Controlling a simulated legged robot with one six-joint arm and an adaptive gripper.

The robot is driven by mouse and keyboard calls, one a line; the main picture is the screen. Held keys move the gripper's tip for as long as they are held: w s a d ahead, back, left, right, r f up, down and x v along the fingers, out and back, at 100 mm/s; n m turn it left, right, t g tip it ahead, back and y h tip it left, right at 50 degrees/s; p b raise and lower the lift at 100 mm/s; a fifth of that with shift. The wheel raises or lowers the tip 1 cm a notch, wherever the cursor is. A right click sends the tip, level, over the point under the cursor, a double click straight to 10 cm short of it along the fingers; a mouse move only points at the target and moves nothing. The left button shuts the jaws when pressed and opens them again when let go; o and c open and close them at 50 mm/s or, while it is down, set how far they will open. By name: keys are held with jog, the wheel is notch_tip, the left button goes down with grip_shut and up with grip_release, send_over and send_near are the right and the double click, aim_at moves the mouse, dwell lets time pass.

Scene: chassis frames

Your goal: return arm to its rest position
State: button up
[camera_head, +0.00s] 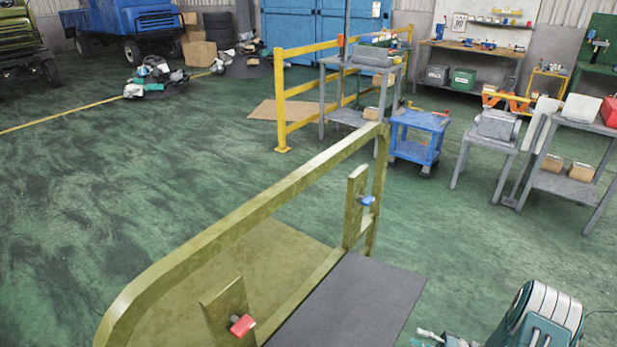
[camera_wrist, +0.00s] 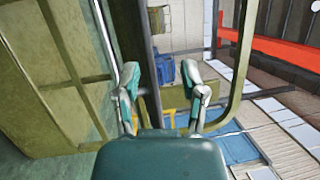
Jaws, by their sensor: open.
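My gripper shows in the wrist view (camera_wrist: 162,82), with its two teal and grey fingers spread apart and nothing held between them. An olive-green chassis frame (camera_head: 225,212) fills the lower middle of the head view, with a rounded corner at the near left. It carries two upright plates, one with a red piece (camera_head: 243,326) and one with a blue piece (camera_head: 366,200). My teal and white arm shows at the lower right of the head view, beside the frame's dark grey panel (camera_head: 350,300). The gripper's exact distance from the frame cannot be told.
A yellow railing (camera_head: 282,100), a blue cart (camera_head: 418,135) and grey work tables (camera_head: 567,185) stand beyond the frame. A blue truck (camera_head: 135,22) is at the back left. The green floor at left is mostly clear. Olive panels (camera_wrist: 60,60) and a red beam (camera_wrist: 290,50) show in the wrist view.

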jog(key=s+a+r+n+g+h, duration=0.2)
jog(key=a+r+g+h, duration=0.25)
jog(key=r, duration=0.65)
jog(key=s+a+r+n+g+h, duration=0.15)
jog(key=a+r+g+h, duration=0.35)
jog(key=r, duration=0.5)
jog(key=s+a+r+t+h, duration=0.2)
jog(key=s+r+t+h, duration=0.2)
jog(key=s+r, duration=0.3)
jog(key=s+a+r+n+t+h, duration=0.1)
jog(key=s+a+r+t+h, duration=0.2)
jog(key=s+r, duration=0.4)
jog(key=shift+s+r+t+h, duration=0.35)
jog(key=shift+s+t+h, duration=0.25)
jog(key=shift+h, duration=0.25)
